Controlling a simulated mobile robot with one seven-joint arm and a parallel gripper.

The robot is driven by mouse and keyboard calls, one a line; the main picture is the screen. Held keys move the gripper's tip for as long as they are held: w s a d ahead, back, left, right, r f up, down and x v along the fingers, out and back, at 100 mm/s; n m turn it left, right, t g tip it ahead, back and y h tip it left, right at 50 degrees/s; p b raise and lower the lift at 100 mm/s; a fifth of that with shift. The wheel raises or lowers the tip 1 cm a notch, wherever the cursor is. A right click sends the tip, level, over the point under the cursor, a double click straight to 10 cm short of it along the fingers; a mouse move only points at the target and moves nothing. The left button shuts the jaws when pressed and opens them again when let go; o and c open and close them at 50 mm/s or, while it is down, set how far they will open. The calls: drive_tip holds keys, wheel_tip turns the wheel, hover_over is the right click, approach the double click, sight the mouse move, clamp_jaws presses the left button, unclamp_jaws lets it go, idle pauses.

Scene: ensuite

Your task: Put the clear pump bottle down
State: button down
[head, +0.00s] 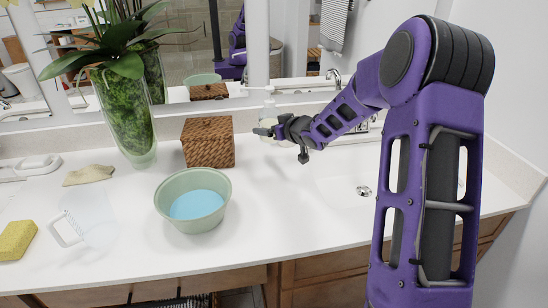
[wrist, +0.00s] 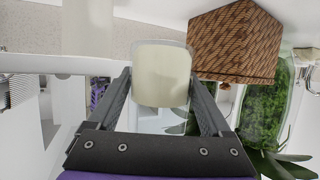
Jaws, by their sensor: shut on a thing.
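The clear pump bottle (head: 269,112) is upright at the back of the white counter, right of the wicker box, in the head view. My gripper (head: 268,132) reaches it from the right and is shut on it. In the wrist view the bottle (wrist: 162,75), with pale contents, sits between the two fingers of my gripper (wrist: 160,88). The fingers hide part of the bottle in the head view. I cannot tell whether its base touches the counter (head: 270,200).
A brown wicker box (head: 208,143) stands close left of the bottle. A green bowl with blue inside (head: 194,200) is nearer the front. A tall plant vase (head: 125,120), a clear jug (head: 88,220) and a yellow sponge (head: 16,240) stand further left. The sink is right; the front middle counter is clear.

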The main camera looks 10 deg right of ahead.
wheel_tip(320, 180, down, 8)
drive_tip(key=shift+r+b, duration=0.1)
drive_tip(key=shift+b, duration=0.7)
drive_tip(key=shift+f, duration=0.3)
unclamp_jaws()
drive_tip(key=shift+r, duration=0.3)
drive_tip(key=p+v, duration=0.1)
drive_tip(key=v, duration=1.1)
drive_tip(key=shift+d+p, duration=0.1)
drive_tip(key=shift+p, duration=0.2)
